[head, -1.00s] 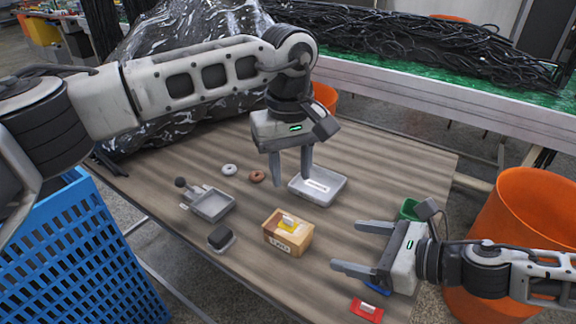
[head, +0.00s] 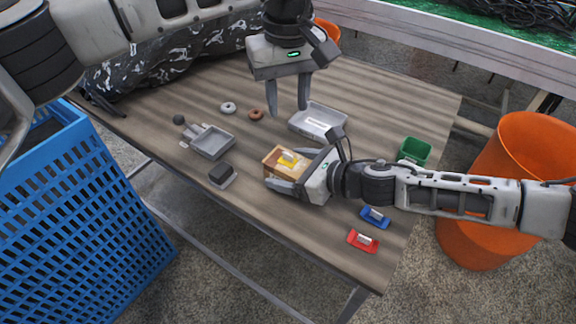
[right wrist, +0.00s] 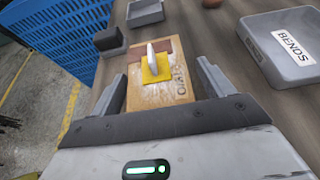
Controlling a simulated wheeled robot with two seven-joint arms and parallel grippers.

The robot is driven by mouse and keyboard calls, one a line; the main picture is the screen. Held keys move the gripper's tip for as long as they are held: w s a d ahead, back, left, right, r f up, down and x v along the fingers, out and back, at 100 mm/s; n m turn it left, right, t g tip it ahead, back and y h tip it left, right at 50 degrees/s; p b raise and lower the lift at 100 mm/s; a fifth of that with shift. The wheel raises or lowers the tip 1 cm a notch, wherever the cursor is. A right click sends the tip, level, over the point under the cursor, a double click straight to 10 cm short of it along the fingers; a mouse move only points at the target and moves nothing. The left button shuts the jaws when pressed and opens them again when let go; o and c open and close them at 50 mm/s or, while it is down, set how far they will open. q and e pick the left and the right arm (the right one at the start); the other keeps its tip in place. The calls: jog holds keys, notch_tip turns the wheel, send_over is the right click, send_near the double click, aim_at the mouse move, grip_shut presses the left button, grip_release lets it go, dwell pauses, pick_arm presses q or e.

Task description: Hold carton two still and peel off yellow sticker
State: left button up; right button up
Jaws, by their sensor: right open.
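The small tan carton (head: 272,157) stands on the wooden table, and the right wrist view (right wrist: 146,98) shows it from close by. On top is a yellow sticker (right wrist: 155,70) with a pale raised tab (right wrist: 151,54); it also shows in the head view (head: 287,161). Dark lettering on the carton is not clearly readable. My right gripper (right wrist: 161,73) is open, with one finger on either side of the carton; I cannot tell whether they touch it. My left gripper (head: 288,111) is open and empty, above the table behind the carton.
A grey tray marked BENDS (right wrist: 262,72) lies behind the carton. A smaller grey tray (head: 212,143) and a dark block (head: 222,174) are to its left. Blue (head: 375,218) and red (head: 363,239) pieces lie near the right edge, by a green bin (head: 414,150).

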aim_at(291, 156)
jog(key=shift+w+a+f, duration=0.15)
jog(key=shift+w+a, duration=0.1)
jog(key=shift+a, duration=0.1)
jog(key=c, duration=1.1)
pick_arm(q)
jog(key=shift+c, duration=0.8)
pick_arm(e)
jog(key=shift+o, duration=0.2)
pick_arm(q)
jog(key=f+n, duration=0.2)
jog(key=f, duration=0.2)
jog(key=f+n, duration=0.3)
jog(key=f, duration=0.1)
jog(key=f+n, duration=0.2)
jog(key=f, duration=0.2)
jog(key=shift+s+d, duration=0.2)
jog(key=shift+d, duration=0.1)
grip_shut()
